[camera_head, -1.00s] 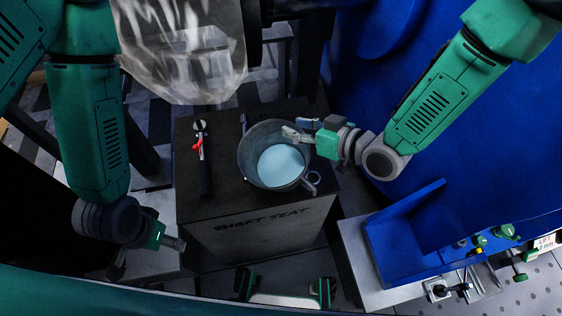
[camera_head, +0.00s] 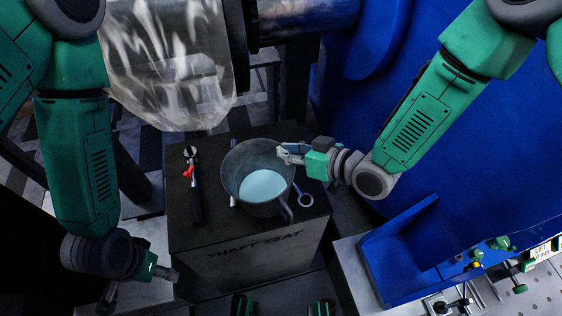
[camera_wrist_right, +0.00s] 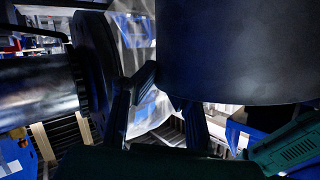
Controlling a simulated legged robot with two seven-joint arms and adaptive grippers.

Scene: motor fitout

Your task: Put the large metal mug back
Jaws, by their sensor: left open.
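The large metal mug (camera_head: 233,174) is dark grey with a pale blue inside. In the head view it stands upright over the dark box marked SHAFT SEAT (camera_head: 255,268), its handle toward the front right. My right gripper (camera_head: 284,152) is at the mug's far right rim, fingers over the edge. In the right wrist view the mug's wall (camera_wrist_right: 235,50) fills the upper right and hides one fingertip. I cannot tell whether the fingers grip the rim. My left gripper (camera_head: 172,274) is open and empty, left of the box, away from the mug.
A red-and-black tool (camera_head: 194,190) lies on the box left of the mug. A ring-ended tool (camera_head: 305,200) lies to its right. A clear cover (camera_head: 165,70) and a cylinder (camera_head: 305,18) hang behind the box.

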